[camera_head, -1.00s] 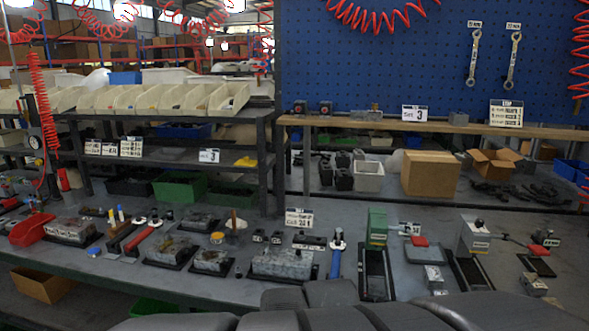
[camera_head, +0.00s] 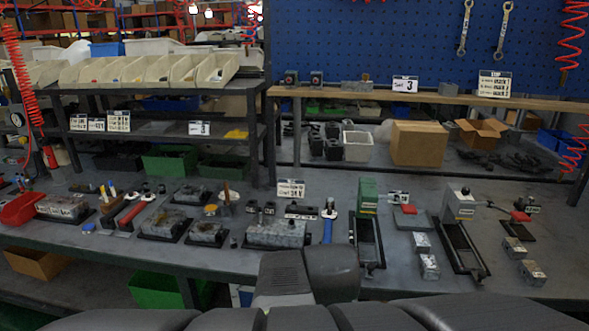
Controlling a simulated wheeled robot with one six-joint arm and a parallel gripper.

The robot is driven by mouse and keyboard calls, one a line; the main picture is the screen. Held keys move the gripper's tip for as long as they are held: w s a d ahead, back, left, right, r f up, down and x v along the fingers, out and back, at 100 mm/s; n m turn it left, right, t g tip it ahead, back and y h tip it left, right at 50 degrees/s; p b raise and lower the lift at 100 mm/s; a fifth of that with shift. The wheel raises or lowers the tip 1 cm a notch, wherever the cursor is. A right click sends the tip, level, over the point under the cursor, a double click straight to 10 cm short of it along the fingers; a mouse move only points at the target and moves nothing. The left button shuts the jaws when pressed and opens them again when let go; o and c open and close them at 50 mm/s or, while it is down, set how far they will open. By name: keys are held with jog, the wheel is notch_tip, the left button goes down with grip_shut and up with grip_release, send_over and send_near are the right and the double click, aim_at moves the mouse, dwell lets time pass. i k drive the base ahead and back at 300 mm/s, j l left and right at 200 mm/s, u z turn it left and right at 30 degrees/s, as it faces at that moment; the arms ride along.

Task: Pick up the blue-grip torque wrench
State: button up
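The blue-grip torque wrench (camera_head: 327,231) lies on the grey workbench, a little right of the picture's middle. Its blue handle points toward me and its pale round head (camera_head: 329,209) is at the far end. It lies between a metal valve block (camera_head: 276,232) on its left and a green machine with a dark tray (camera_head: 366,240) on its right. The near end of its handle is close above my dark arm parts in the picture. My gripper's fingers cannot be made out.
A red-grip tool (camera_head: 131,214) lies further left among valve blocks. A white card (camera_head: 290,188) stands behind the blue-grip wrench. Small metal blocks (camera_head: 429,266) sit at right. A wooden shelf (camera_head: 420,98) runs above the bench's rear.

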aim_at(330, 201)
jog(key=i+j+u, duration=0.15)
jog(key=i, duration=0.85)
